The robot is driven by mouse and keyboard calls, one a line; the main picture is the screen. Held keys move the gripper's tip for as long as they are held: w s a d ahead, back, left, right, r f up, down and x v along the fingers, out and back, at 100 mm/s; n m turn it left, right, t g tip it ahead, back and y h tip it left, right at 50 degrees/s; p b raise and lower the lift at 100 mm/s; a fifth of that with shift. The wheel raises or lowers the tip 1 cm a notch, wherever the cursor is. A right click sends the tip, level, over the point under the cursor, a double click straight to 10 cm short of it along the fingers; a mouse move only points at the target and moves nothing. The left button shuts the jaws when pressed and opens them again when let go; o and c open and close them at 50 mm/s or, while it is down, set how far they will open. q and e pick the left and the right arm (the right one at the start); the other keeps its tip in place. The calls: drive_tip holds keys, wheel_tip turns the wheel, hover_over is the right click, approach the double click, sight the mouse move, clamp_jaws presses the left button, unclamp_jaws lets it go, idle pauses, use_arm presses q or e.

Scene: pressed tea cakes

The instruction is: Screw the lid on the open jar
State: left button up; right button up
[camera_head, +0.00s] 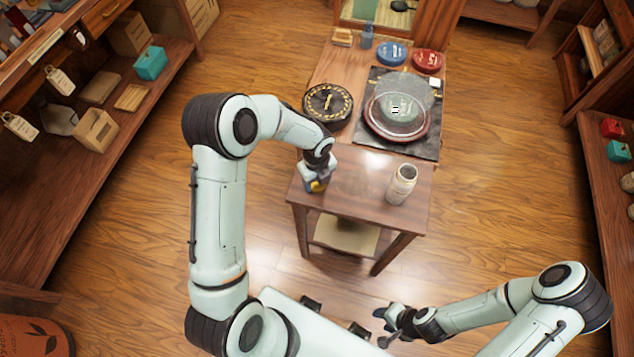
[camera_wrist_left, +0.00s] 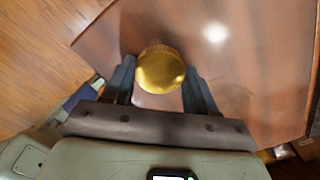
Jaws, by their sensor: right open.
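The open jar (camera_head: 402,184) is pale with a dark mouth and stands upright on the right part of the small wooden table. The gold round lid (camera_wrist_left: 160,69) is between the fingertips of my left gripper (camera_wrist_left: 160,75), whose fingers meet its edges on both sides. In the head view my left gripper (camera_head: 316,184) is over the table's left end, left of the jar, with a bit of yellow showing at it. Whether the lid touches the tabletop is unclear. My right gripper (camera_head: 390,326) is open and empty, in front of the table and away from the jar.
The wooden table (camera_head: 360,172) has clear room between my left gripper and the jar. Shelves line both sides.

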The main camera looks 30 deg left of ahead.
sight(317, 183)
use_arm(q)
drive_tip(key=c, duration=0.3)
drive_tip(key=shift+r, duration=0.1)
wheel_tip(317, 183, up, 20)
drive_tip(key=shift+f+p, duration=0.1)
drive_tip(key=shift+p, duration=0.85)
use_arm(e)
drive_tip(key=w+r, duration=0.2)
drive_tip(key=shift+w+r, duration=0.2)
drive_tip(key=shift+r, duration=0.1)
